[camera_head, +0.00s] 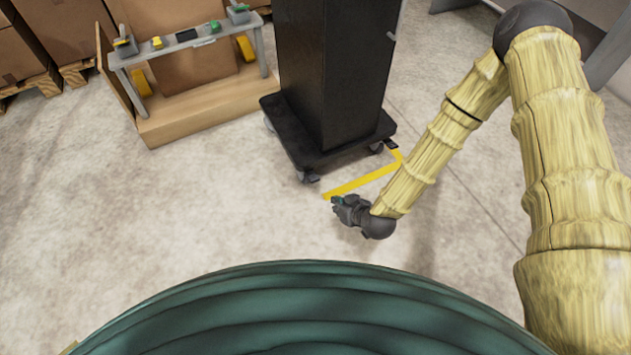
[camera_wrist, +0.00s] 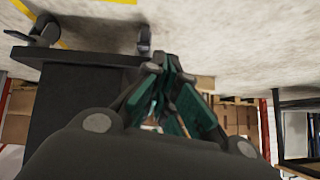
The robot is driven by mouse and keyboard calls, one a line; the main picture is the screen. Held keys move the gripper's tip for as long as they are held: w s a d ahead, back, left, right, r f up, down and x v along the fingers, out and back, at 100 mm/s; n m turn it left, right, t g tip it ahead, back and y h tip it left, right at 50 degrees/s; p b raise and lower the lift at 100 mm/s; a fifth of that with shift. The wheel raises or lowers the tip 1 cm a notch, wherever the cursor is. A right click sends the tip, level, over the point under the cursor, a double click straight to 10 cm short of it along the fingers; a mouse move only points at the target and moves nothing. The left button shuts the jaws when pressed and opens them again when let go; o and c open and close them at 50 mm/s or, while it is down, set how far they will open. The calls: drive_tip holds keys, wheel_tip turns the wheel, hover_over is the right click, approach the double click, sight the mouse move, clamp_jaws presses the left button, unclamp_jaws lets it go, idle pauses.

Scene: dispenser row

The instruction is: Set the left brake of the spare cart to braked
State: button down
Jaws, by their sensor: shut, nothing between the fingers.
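The spare cart (camera_head: 335,70) is a tall black cabinet on a low black wheeled base; it also shows, apparently inverted, in the wrist view (camera_wrist: 75,105). One caster (camera_head: 306,176) is at the base's near-left corner, with a small dark tab beside it. Another caster (camera_head: 376,148) is at the right corner, with a black pedal (camera_head: 392,144) sticking out. The wrist view shows two casters, one with a pedal (camera_wrist: 17,36). Whether either brake is set cannot be told. My gripper (camera_head: 336,200) is shut and empty, low in front of the base, apart from the casters; its green-padded fingers meet in the wrist view (camera_wrist: 172,68).
Yellow floor tape (camera_head: 362,180) runs between my gripper and the cart. A grey bench rack (camera_head: 190,42) with small coloured items stands at upper left over a wooden platform (camera_head: 205,112). Cardboard boxes (camera_head: 65,30) are behind.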

drive_tip(key=w+a+f+t+b, duration=0.1)
drive_tip(key=w+a+f+b, duration=0.1)
drive_tip(key=w+b, duration=0.3)
drive_tip(key=w+a+f+n+t+y+b, duration=0.1)
drive_tip(key=w+a+f+t+b, duration=0.1)
drive_tip(key=w+b, duration=0.2)
drive_tip(key=shift+w+f+t+b, duration=0.2)
drive_tip(key=shift+w+t+b, duration=0.15)
drive_tip(key=shift+w, duration=1.45)
drive_tip(key=shift+a, duration=0.1)
drive_tip(key=b, duration=0.5)
hover_over(315, 180)
drive_tip(key=w, duration=0.1)
drive_tip(key=f, duration=0.4)
drive_tip(key=shift+a+f, duration=0.2)
drive_tip(key=shift+f, duration=0.2)
drive_tip(key=shift+s+d+f+b, duration=0.15)
drive_tip(key=shift+f+b, duration=0.1)
drive_tip(key=shift+f, duration=0.3)
drive_tip(key=shift+s+f+b, duration=0.1)
drive_tip(key=shift+f+b, duration=0.15)
drive_tip(key=shift+f, duration=0.25)
drive_tip(key=shift+s+d+f+b, duration=0.15)
drive_tip(key=shift+f+b, duration=0.2)
drive_tip(key=shift+f, duration=0.35)
